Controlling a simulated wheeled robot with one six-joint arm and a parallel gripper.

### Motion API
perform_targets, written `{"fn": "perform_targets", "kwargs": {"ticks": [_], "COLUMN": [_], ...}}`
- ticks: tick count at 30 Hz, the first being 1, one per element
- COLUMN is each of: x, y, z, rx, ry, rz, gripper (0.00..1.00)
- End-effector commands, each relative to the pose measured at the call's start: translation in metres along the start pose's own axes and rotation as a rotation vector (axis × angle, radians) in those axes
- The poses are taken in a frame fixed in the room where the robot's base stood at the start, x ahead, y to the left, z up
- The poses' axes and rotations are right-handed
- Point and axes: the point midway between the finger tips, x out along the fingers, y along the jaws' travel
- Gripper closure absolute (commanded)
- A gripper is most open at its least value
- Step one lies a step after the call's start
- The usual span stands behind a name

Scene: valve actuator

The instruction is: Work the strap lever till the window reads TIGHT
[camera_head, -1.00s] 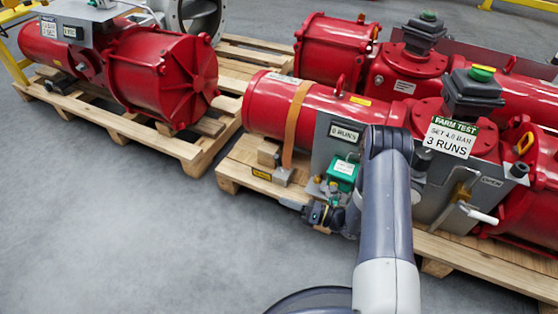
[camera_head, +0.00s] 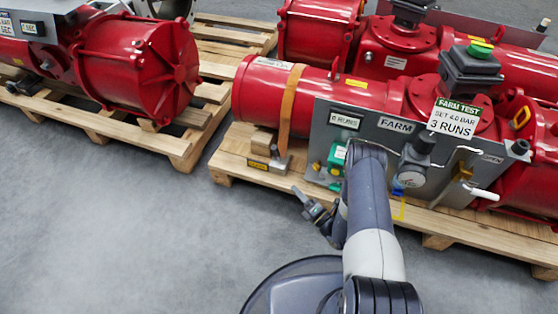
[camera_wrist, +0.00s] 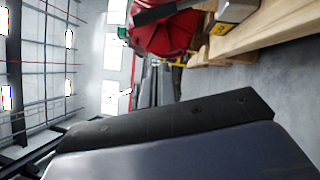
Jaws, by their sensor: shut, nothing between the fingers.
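The orange strap (camera_head: 288,98) runs over the left red cylinder of the near unit. It comes down to a small grey ratchet block (camera_head: 276,163) on the pallet, with a short upright lever (camera_head: 275,151). A yellow plate (camera_head: 258,165) is on the block's front; its writing is too small to read. In the wrist view a grey block with a yellow face (camera_wrist: 235,10) shows at the top edge, cut off. My gripper (camera_head: 297,191) is shut and empty, in front of the pallet, lower right of the block and apart from it.
A grey panel (camera_head: 398,125) with green, blue and silver fittings stands behind my arm. A sign (camera_head: 455,118) reads 3 RUNS. The wooden pallet (camera_head: 228,165) edge lies just beyond my gripper. Another red unit (camera_head: 150,70) is at left. Grey floor at front left is clear.

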Motion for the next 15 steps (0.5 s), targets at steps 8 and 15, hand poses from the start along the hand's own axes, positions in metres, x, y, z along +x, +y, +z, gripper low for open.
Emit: {"fn": "perform_targets", "kwargs": {"ticks": [8, 15], "x": [0.014, 0.061], "y": [0.0, -0.001], "z": [-0.001, -0.002], "rx": [-0.002, -0.003], "ry": [0.004, 0.007], "rz": [0.003, 0.006], "gripper": [1.0, 1.0]}}
